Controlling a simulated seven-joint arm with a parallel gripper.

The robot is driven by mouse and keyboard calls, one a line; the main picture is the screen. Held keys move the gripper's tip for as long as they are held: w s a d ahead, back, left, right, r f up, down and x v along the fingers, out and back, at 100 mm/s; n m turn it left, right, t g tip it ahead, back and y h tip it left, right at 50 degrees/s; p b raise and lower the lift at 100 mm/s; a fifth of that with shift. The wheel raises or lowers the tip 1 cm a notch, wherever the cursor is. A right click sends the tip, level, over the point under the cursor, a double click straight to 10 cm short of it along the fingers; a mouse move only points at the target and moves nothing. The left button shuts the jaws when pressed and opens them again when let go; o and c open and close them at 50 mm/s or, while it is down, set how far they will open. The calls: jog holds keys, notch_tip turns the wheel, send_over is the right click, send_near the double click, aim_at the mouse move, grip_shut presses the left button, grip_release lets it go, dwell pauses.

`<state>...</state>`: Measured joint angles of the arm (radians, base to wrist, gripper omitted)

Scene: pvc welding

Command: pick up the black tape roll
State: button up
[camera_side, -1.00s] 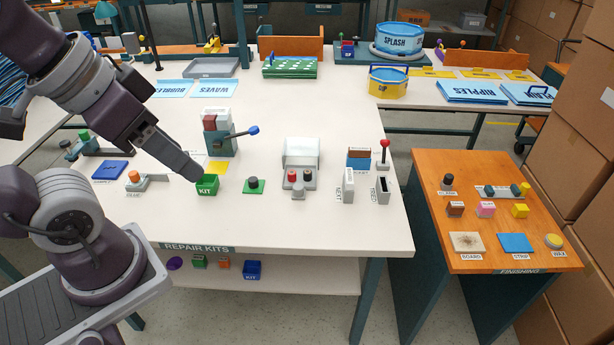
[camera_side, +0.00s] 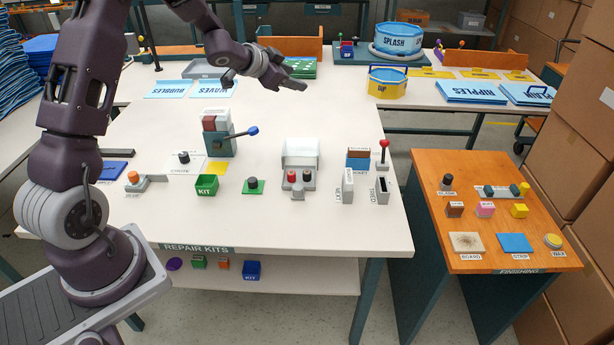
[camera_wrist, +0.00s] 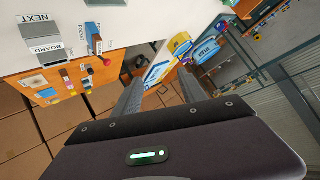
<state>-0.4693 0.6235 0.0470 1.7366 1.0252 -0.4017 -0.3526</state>
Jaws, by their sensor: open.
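My gripper (camera_side: 298,85) is raised above the back part of the white table in the side view, in front of the green board with white dots (camera_side: 290,68). In the wrist view my gripper (camera_wrist: 161,78) shows two dark fingers spread apart with nothing between them. I cannot make out a black tape roll for certain in either view. Small dark round pieces show on a white labelled plate (camera_side: 184,158), on a green plate (camera_side: 253,184) and on the orange table (camera_side: 447,181). They look like knobs, but are too small to tell.
Blue and yellow SPLASH tubs stand behind. The middle back is mostly clear.

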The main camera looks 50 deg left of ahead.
notch_tip(320, 180, down, 9)
jog(key=a+m+h, duration=0.1)
jog(key=a+h, duration=0.1)
jog(key=m+g+h, duration=0.2)
jog(key=h, duration=0.4)
send_near(305, 172)
jog(key=shift+w+d+f, duration=0.15)
jog(key=shift+w+f, duration=0.55)
jog(key=shift+w, duration=0.2)
jog(key=x, duration=0.3)
jog(key=d+x, duration=0.1)
jog(key=x, duration=0.2)
jog(key=shift+w+d+f, duration=0.15)
grip_shut()
